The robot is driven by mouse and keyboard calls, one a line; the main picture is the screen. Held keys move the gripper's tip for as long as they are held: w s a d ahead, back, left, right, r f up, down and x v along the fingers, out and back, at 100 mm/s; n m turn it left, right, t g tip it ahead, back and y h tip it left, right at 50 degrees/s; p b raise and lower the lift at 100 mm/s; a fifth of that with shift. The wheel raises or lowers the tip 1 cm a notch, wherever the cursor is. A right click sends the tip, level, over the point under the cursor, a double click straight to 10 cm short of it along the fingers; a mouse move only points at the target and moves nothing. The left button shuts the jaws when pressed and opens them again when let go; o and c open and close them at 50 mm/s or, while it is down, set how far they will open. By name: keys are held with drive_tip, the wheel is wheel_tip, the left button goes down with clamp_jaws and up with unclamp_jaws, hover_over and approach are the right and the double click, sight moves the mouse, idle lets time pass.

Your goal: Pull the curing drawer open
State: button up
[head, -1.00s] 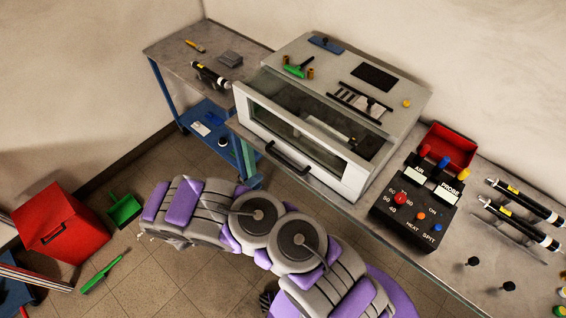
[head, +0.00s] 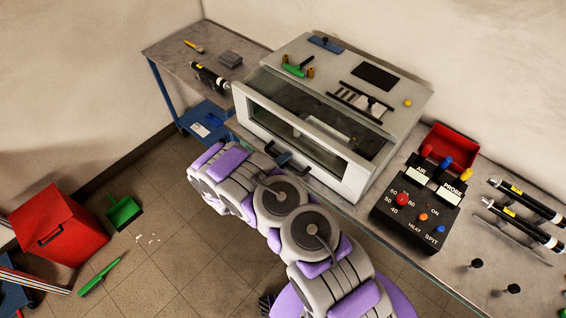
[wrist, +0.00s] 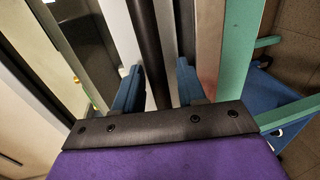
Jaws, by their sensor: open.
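The curing drawer (head: 262,112) is the white, glass-windowed front of a grey-topped box on the bench. A dark gap behind its top edge shows the inside, so it stands partly out. Its black bar handle (head: 303,171) is on the front and is partly covered by my gripper (head: 281,160). In the wrist view, the handle (wrist: 148,40) runs up the picture between the two blue fingers of my gripper (wrist: 158,74). The fingers are open, one on each side of the bar, with visible space beside it. Contact with the bar cannot be told.
A black control box (head: 416,205) stands right of the drawer box on the bench (head: 365,214). Small tools lie on the drawer box's top (head: 325,72). A red bin (head: 62,225) and green dustpan (head: 124,212) are on the floor at left. Floor before the drawer is mostly clear.

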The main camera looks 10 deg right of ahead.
drive_tip(key=shift+c, duration=0.2)
clamp_jaws()
idle(0.4)
